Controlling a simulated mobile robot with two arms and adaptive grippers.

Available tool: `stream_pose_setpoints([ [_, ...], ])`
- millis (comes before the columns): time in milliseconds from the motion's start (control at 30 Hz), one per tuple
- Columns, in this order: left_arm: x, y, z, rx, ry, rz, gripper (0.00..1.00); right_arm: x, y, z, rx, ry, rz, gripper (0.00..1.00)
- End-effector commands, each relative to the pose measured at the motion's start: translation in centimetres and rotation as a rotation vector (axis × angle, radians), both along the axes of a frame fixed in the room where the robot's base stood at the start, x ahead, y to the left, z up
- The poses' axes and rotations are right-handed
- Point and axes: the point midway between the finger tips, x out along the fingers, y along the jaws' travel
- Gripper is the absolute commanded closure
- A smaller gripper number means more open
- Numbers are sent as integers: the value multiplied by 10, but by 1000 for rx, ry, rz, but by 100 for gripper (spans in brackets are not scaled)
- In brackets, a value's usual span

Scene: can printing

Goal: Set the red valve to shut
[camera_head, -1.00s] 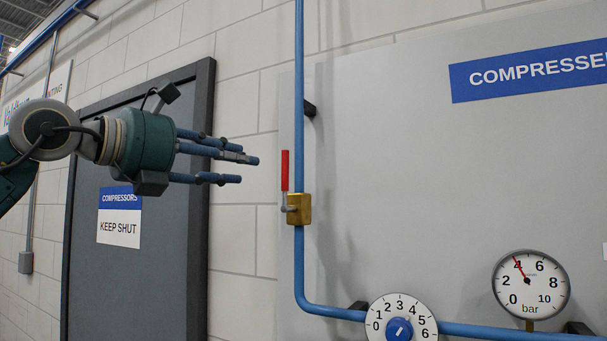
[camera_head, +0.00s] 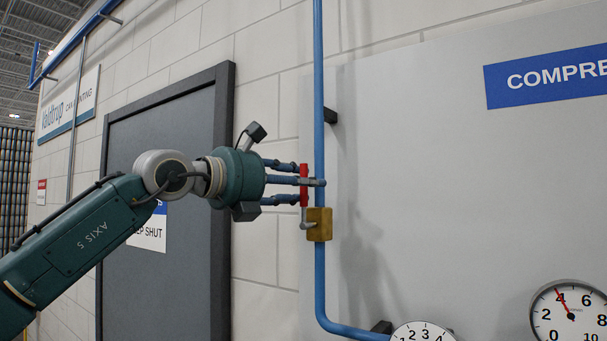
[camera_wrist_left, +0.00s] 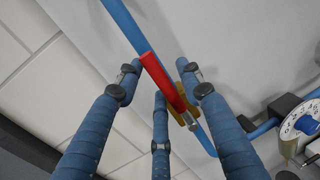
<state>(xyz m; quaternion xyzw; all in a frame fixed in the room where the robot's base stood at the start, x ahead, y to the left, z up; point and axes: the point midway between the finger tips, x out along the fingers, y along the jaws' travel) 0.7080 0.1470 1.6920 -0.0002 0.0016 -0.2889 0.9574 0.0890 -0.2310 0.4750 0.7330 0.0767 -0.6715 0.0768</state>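The red valve handle (camera_head: 304,172) stands upright, along the vertical blue pipe, above its brass valve body (camera_head: 319,224). The handle also shows in the left wrist view (camera_wrist_left: 160,76), with the brass body (camera_wrist_left: 186,98) behind it. My left gripper (camera_head: 307,183) reaches it from the left, its fingers level with the handle. In the wrist view its three blue fingers are spread, with the handle between them and gaps still showing on both sides. Whether any finger touches the handle I cannot tell. My right gripper is not in view.
The blue pipe (camera_head: 319,100) runs down past the valve and bends right along the grey panel (camera_head: 440,190). A numbered dial (camera_head: 422,335) and a pressure gauge (camera_head: 570,316) are at lower right. A grey door (camera_head: 165,135) stands behind my left arm.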

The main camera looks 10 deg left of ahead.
Motion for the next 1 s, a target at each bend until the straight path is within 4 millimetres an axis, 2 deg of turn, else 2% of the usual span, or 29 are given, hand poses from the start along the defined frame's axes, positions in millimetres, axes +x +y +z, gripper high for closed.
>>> stream_pose_setpoints([
  [100, 4, -2, 0, 0, 0, 1, 63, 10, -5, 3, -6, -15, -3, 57],
  [333, 4, -2, -1, 0, 0, 1, 63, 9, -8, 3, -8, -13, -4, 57],
  [500, 4, -2, -1, 0, 0, 1, 97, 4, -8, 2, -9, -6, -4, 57],
  [533, 4, -2, -1, 0, 0, 1, 100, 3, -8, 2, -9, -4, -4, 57],
  [1000, 2, -7, 0, 51, -22, -1, 100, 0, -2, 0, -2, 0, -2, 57],
])
